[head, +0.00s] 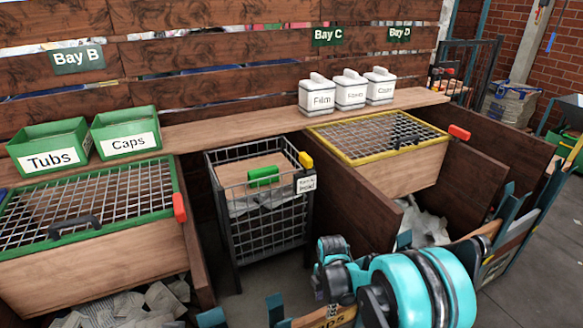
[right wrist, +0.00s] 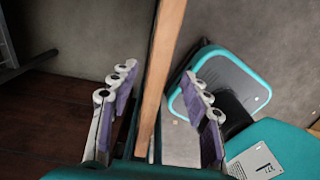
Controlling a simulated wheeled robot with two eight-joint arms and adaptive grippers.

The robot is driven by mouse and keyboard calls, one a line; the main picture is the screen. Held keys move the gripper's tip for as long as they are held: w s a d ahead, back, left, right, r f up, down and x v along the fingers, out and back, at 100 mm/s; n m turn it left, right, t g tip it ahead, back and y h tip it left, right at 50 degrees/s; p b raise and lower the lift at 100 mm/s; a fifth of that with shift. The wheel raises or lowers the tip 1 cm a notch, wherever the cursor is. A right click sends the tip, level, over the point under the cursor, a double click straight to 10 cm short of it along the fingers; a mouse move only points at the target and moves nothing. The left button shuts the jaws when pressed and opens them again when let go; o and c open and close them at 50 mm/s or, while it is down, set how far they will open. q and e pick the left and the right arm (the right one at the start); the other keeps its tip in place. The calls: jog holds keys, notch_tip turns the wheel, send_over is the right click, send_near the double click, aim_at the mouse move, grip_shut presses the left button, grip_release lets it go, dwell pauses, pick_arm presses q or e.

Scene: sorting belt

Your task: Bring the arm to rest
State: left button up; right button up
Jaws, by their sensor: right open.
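My right arm (head: 415,290) comes in at the bottom right of the head view, teal with dark joints, in front of the bays. Its fingers cannot be made out there. In the right wrist view my right gripper (right wrist: 162,92) is open, its two purple-padded fingers wide apart. The narrow edge of a wooden board (right wrist: 163,65) shows between the fingers, with clear space on both sides; I cannot tell its distance. Nothing is held. My left gripper is not in view.
A wire cart (head: 262,240) with a green-handled lid stands between a green-framed mesh bin (head: 85,205) and a yellow-framed mesh bin (head: 380,135). Green trays (head: 50,145) and white tubs (head: 318,97) sit on the shelf. Wooden partitions (head: 345,195) flank the bays. Grey floor (head: 535,240) is open at right.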

jog(key=s+d+r+m+t, duration=0.1)
jog(key=s+r+m+t, duration=0.15)
jog(key=r+m, duration=0.35)
jog(key=s+d+r+m+t, duration=0.1)
jog(key=s+r+m, duration=0.3)
jog(key=r, duration=0.4)
jog(key=s+r+m+t, duration=0.3)
jog(key=s+r+m, duration=0.1)
jog(key=s+m, duration=0.6)
jog(key=shift+s+d+r+m+t, duration=0.25)
jog(key=shift+d+r+m+t, duration=0.15)
jog(key=shift+m, duration=0.6)
